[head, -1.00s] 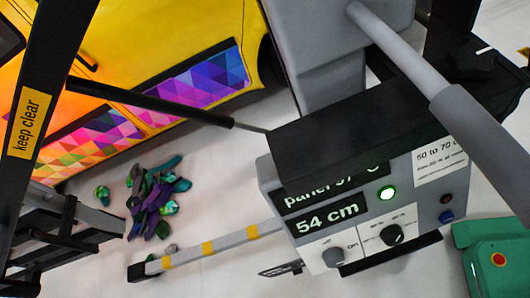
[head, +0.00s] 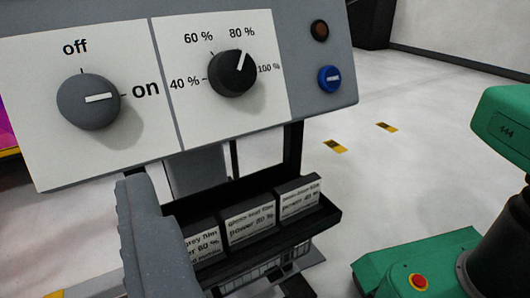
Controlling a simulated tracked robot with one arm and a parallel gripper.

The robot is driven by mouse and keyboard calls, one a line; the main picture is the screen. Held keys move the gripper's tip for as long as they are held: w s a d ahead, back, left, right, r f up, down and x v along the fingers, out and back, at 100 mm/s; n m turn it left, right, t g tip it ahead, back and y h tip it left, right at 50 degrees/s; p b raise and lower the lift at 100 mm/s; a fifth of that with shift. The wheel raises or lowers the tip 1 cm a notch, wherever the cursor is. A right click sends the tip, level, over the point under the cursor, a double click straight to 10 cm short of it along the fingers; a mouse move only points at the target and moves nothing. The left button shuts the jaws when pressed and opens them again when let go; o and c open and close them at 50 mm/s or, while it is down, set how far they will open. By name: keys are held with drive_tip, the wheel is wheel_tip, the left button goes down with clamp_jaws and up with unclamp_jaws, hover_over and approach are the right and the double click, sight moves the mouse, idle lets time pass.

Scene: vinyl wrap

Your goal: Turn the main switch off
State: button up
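The main switch (head: 88,101) is a round grey knob on a white plate at the upper left of the control panel (head: 305,85). Its white mark points right, toward the label "on"; the label "off" stands above the knob. A grey piece with a ridged left edge, which looks like one finger of my gripper (head: 152,240), stands below the panel, lower right of the switch. It is clear of the knob in the picture. I see no second finger, so its opening cannot be told.
A black power knob (head: 232,73) with percent marks sits right of the switch, beside a dark red lamp (head: 319,31) and a blue button (head: 329,79). Below hangs a black tray (head: 320,222) of film cards. A green machine (head: 375,270) with a red button stands at lower right.

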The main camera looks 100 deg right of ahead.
sight(91, 114)
drive_tip(key=shift+g, duration=0.3)
drive_tip(key=b+x, duration=0.1)
drive_tip(key=x, duration=0.3)
drive_tip(key=b+x, duration=0.1)
drive_tip(key=x, duration=0.4)
drive_tip(key=s+b+x, duration=0.1)
drive_tip(key=x, duration=0.3)
drive_tip(key=shift+d+f+b, duration=0.3)
drive_tip(key=shift+d+b, duration=0.1)
